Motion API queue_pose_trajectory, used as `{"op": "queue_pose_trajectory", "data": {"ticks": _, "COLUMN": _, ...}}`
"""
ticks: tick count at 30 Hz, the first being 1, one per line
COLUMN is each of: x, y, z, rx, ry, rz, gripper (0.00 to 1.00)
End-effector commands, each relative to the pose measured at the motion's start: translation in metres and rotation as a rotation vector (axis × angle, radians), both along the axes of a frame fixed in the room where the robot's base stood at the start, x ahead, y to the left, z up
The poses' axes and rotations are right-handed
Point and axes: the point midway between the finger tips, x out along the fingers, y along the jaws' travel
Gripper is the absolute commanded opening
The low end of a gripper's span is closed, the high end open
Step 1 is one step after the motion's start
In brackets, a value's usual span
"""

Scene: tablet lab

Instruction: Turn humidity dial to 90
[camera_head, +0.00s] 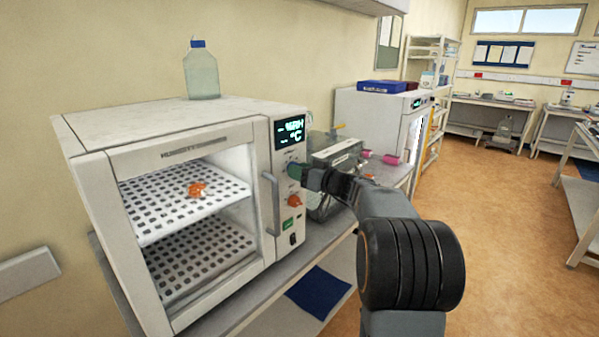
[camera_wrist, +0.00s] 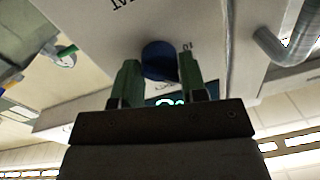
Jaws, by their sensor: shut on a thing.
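The humidity chamber (camera_head: 180,118) is a white cabinet with a glass door and a control panel on its right. Its display (camera_head: 290,132) shows "%RH" and "°C"; the numbers are too small to read. In the wrist view a blue round dial (camera_wrist: 160,58) sits between the two green fingers of my gripper (camera_wrist: 159,66), which is shut on it. In the head view my gripper (camera_head: 298,171) is at the panel just under the display and largely hides this dial. The dial's pointer and setting cannot be made out.
The door handle (camera_head: 271,205) stands out to the left. A capped bottle (camera_head: 202,72) is on top of the chamber. A box-shaped device (camera_head: 335,160) stands close on the right.

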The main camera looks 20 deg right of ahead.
Motion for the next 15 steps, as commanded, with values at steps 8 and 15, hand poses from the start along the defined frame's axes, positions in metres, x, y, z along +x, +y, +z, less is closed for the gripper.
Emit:
{"op": "queue_pose_trajectory", "data": {"ticks": 8, "x": -0.0002, "y": 0.0016, "z": -0.0003, "rx": 0.002, "ry": 0.001, "rz": 0.001, "gripper": 0.15}}
{"op": "queue_pose_trajectory", "data": {"ticks": 15, "x": -0.0003, "y": 0.0011, "z": -0.0040, "rx": 0.062, "ry": 0.027, "rz": 0.002, "gripper": 0.15}}
